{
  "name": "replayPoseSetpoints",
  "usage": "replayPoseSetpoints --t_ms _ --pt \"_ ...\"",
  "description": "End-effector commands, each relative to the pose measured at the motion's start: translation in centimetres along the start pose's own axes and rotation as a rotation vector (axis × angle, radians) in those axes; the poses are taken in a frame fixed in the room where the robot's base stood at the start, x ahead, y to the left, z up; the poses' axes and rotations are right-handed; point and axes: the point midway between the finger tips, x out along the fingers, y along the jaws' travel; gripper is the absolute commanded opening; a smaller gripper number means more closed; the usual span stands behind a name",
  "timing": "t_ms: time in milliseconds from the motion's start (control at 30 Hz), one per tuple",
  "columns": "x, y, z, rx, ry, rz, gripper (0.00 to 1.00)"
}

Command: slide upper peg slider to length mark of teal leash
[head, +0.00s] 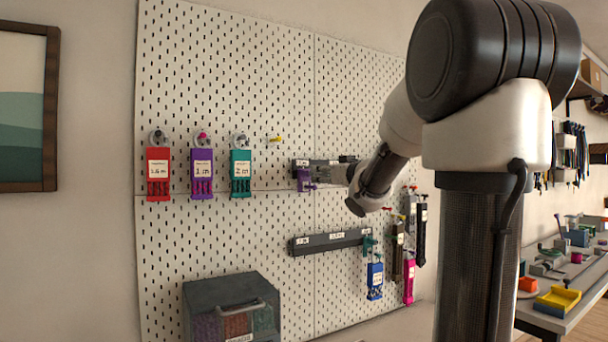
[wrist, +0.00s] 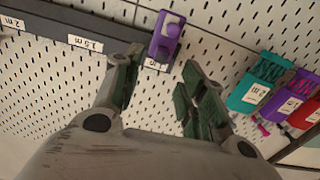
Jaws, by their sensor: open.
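The upper rail (head: 328,163) is dark grey and fixed to the pegboard. In the wrist view the rail (wrist: 117,43) carries marks for 2 m, 1.5 m and, by the slider, what looks like 1 m. The purple upper peg slider (wrist: 167,36) sits at that last mark; in the head view it is at the rail's left end (head: 304,180). My gripper (wrist: 162,62) is open, its fingertips just short of the slider and on either side of it. The teal leash card (head: 240,172) reads 2 m and hangs left of the rail; it also shows in the wrist view (wrist: 250,90).
Purple (head: 202,172) and red (head: 158,173) leash cards hang beside the teal one. A lower rail (head: 330,241) has a teal slider (head: 368,243) at its right. Blue (head: 375,280), brown and magenta cards hang lower right. A dark bin (head: 232,305) is below.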

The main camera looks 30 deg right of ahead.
Motion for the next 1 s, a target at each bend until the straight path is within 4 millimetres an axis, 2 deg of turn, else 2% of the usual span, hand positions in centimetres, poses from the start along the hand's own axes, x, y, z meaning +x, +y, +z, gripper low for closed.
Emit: replayPoseSetpoints --t_ms 167,500,633,867,900,1000 --pt "1.6 -0.3 -0.3 0.030 0.011 -0.011 0.41" --pt "6.9 -0.3 -0.3 0.029 0.010 -0.009 0.41" --pt "7.7 -0.2 -0.3 0.028 0.011 -0.008 0.41" --pt "7.8 -0.2 -0.3 0.028 0.010 -0.007 0.41" --pt "7.8 -0.2 -0.3 0.028 0.010 -0.007 0.39" --pt "7.8 -0.2 -0.3 0.028 0.010 -0.007 0.21"
